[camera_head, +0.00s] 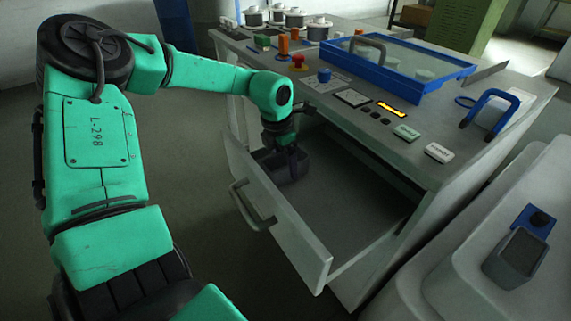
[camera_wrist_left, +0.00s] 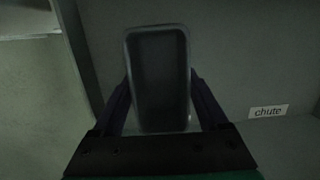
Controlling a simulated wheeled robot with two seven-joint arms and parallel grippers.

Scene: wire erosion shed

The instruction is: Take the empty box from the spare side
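The drawer (camera_head: 300,243) of the grey bench is pulled open. A small dark open-topped box (camera_head: 292,168) stands in its far left part, partly hidden by my left gripper (camera_head: 286,150). In the left wrist view the box (camera_wrist_left: 160,75) looks empty, and a finger of my gripper (camera_wrist_left: 161,85) lies along each side of it. The fingertips are at or very near its walls; whether they press on it I cannot tell. A label reading "chute" (camera_wrist_left: 268,111) is to the right of the box. My right gripper is out of view.
The bench top carries a blue-framed clear cover (camera_head: 400,65), a red button (camera_head: 298,61) and a blue handle (camera_head: 490,105). The drawer handle (camera_head: 250,208) sticks out in front. A dark grey container (camera_head: 516,257) sits on the white unit at right. The drawer's near part is bare.

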